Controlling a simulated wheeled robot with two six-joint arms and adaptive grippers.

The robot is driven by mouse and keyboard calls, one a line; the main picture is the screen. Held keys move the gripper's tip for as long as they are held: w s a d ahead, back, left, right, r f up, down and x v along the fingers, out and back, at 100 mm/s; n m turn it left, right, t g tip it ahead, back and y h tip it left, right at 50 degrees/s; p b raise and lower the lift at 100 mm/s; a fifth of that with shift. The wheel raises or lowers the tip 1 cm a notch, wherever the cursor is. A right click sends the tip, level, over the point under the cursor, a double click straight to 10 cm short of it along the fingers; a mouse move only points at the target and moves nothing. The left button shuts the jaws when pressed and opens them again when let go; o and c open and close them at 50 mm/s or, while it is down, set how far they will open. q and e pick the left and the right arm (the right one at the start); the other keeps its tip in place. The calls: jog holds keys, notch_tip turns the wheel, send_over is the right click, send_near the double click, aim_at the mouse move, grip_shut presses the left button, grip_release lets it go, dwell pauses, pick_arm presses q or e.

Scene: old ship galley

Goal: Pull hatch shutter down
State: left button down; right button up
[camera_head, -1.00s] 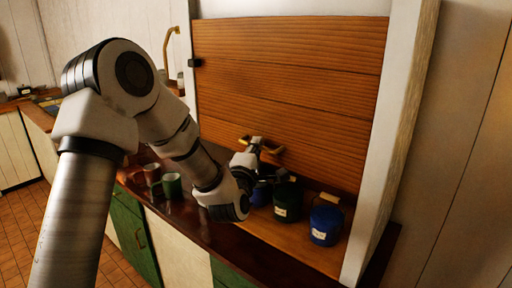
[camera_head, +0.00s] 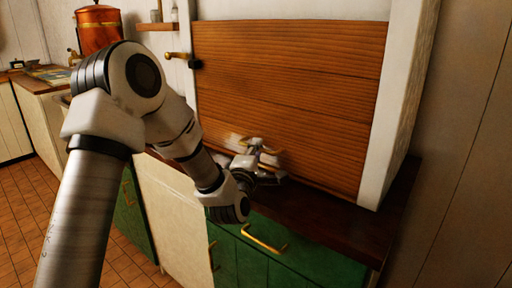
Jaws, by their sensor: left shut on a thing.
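The hatch shutter (camera_head: 290,80) is a panel of reddish-brown wooden slats in a white frame. It fills the opening down to near the dark countertop, and I cannot tell whether its lower edge touches. My left gripper (camera_head: 262,158) is at the shutter's lower part, shut on the brass handle (camera_head: 270,151). The fingers and handle are small and blurred, and the gripper hides part of the lower edge. My right gripper is not in view.
The dark countertop (camera_head: 325,215) runs below the shutter, above green cupboard fronts (camera_head: 300,262) with a brass pull (camera_head: 263,240). The white frame post (camera_head: 392,110) stands at the right. A copper vessel (camera_head: 98,30) stands at the back left.

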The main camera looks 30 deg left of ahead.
pick_arm(q)
jog(key=shift+f, duration=0.35)
jog(key=c, duration=1.2)
grip_release()
jog(key=shift+w+f, duration=0.1)
jog(key=shift+w, duration=0.05)
jog(key=shift+s, duration=0.25)
jog(key=v, duration=0.7)
jog(key=shift+d, duration=0.1)
